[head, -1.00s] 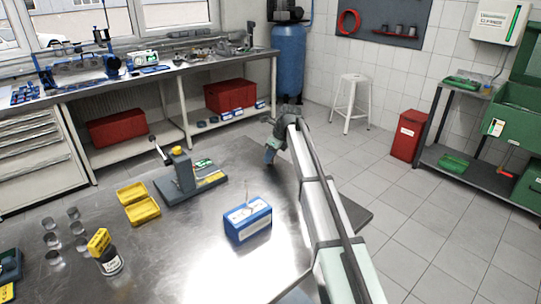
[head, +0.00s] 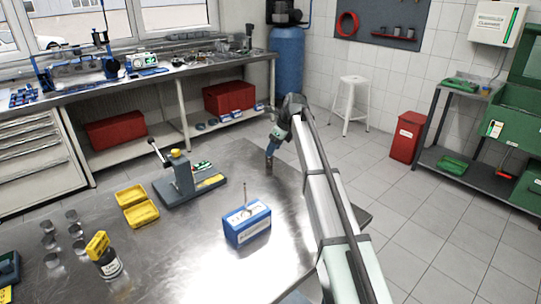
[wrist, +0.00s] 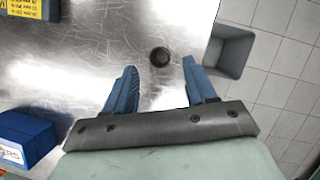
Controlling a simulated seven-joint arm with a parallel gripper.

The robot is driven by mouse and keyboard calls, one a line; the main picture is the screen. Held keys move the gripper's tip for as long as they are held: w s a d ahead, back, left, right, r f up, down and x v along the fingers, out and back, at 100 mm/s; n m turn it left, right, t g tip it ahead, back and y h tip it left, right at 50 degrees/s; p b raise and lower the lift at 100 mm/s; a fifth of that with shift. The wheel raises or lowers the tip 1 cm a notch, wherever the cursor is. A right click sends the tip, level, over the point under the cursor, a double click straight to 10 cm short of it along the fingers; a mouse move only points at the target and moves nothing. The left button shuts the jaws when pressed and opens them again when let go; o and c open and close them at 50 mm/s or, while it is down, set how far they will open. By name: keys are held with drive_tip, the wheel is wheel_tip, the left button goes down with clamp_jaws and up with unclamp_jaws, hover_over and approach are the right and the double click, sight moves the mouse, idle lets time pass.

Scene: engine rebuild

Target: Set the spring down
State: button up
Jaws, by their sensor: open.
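A small dark round piece, which looks like the spring seen end-on (wrist: 160,56), stands on the metal table in the wrist view. It lies just beyond my open fingertips, between their lines, with bare table around it. In the head view the spring (head: 268,164) shows as a short dark upright shape just under my fingers, near the table's far edge. My gripper (wrist: 160,78) has its two blue fingers spread with nothing between them. It also shows in the head view (head: 271,150). I cannot tell the exact gap between fingertips and spring.
A blue box (head: 247,222) stands nearer on the table. A grey lever press (head: 184,180) and an open yellow case (head: 137,207) are to the left. A grey open bin (wrist: 232,50) is beside the table edge. Bare metal surrounds the spring.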

drive_tip(key=v, duration=0.6)
drive_tip(key=shift+r, duration=0.35)
drive_tip(key=shift+d+f, duration=0.1)
drive_tip(key=shift+d, duration=0.1)
